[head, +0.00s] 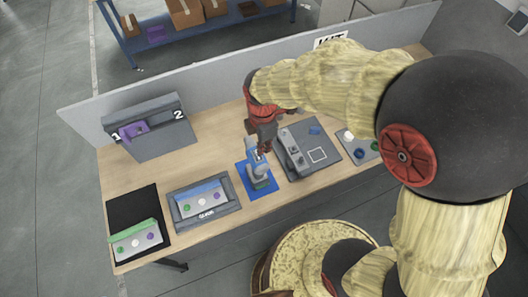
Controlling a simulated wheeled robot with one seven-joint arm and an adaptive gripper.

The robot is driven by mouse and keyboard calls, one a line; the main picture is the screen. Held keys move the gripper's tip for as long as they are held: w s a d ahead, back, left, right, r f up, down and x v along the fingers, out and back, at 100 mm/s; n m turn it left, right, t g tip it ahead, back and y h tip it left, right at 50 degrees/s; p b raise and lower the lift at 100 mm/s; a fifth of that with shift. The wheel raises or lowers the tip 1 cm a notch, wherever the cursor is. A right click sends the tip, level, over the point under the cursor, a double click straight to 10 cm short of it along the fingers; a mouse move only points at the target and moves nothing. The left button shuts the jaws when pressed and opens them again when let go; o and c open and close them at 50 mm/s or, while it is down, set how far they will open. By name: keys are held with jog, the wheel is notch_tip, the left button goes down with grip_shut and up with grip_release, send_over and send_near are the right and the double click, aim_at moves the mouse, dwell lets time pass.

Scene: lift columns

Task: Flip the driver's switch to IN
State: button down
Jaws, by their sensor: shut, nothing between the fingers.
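A grey and pale upright tool, which looks like the driver (259,178), stands on a blue mat (271,190) near the middle of the bench. My gripper (264,149) points down at the top of the driver from behind, shut and with nothing held. The fingertips are at or very near the driver's top; I cannot tell whether they touch it. The switch is too small and partly covered by the gripper, so its position cannot be read.
A grey fixture (295,150) stands close right of the mat. A grey tray (180,213) with a panel and a black mat (122,199) lie left. A holder marked 1 and 2 (163,144) carries a purple part (132,131). A grey partition (215,82) runs behind.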

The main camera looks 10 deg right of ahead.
jog(key=r, duration=0.2)
jog(key=s+r, duration=0.1)
jog(key=r, duration=0.2)
jog(key=shift+d+r, duration=0.1)
jog(key=shift+r, duration=0.05)
dwell(0.4)
jog(key=s+d+f+m+t+b, duration=0.5)
jog(key=d+m+b, duration=0.8)
jog(key=m+b, duration=0.8)
jog(key=s+f+b, duration=0.3)
jog(key=s+b, duration=0.1)
jog(key=s, duration=0.1)
jog(key=shift+s+t, duration=0.3)
